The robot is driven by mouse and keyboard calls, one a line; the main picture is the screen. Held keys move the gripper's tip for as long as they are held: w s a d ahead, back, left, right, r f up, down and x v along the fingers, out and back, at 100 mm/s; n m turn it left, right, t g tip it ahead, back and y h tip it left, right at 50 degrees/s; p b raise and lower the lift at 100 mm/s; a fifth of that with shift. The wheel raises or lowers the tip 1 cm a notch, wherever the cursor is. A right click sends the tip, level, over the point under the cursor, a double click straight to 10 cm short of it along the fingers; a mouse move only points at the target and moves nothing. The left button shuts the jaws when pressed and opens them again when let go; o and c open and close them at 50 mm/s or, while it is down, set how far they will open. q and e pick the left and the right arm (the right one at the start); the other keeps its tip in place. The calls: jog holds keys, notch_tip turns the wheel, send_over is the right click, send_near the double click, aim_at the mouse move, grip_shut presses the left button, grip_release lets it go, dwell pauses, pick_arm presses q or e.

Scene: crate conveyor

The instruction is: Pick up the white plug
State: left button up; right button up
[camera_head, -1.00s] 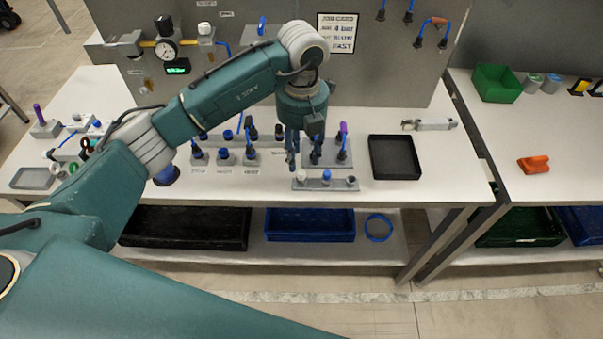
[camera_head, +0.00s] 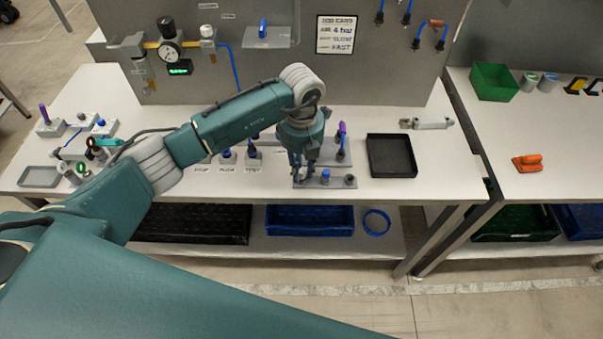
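A grey strip holder (camera_head: 338,184) lies near the front edge of the white bench. A blue plug (camera_head: 326,176) stands in its middle and a dark grey one (camera_head: 349,180) at its right end. My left gripper (camera_head: 303,175) points down over the left end of the strip, with its fingertips low at the white plug's spot. The fingers hide the white plug, so I cannot tell whether they touch it or how far they are closed. My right gripper is not in view.
A black tray (camera_head: 371,172) is just right of the strip. Behind the strip, a grey block with a purple-topped plug (camera_head: 342,129) stands close to my gripper. A metal cylinder (camera_head: 427,123) lies at the back right. A panel with a gauge rises behind.

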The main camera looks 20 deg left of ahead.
pick_arm(q)
jog(key=c, duration=0.3)
jog(key=shift+r, duration=0.1)
jog(key=shift+r, duration=0.4)
notch_tip(320, 180, up, 12)
jog(key=b, duration=0.4)
notch_tip(320, 180, up, 7)
send_over(302, 170)
jog(key=shift+s, duration=0.15)
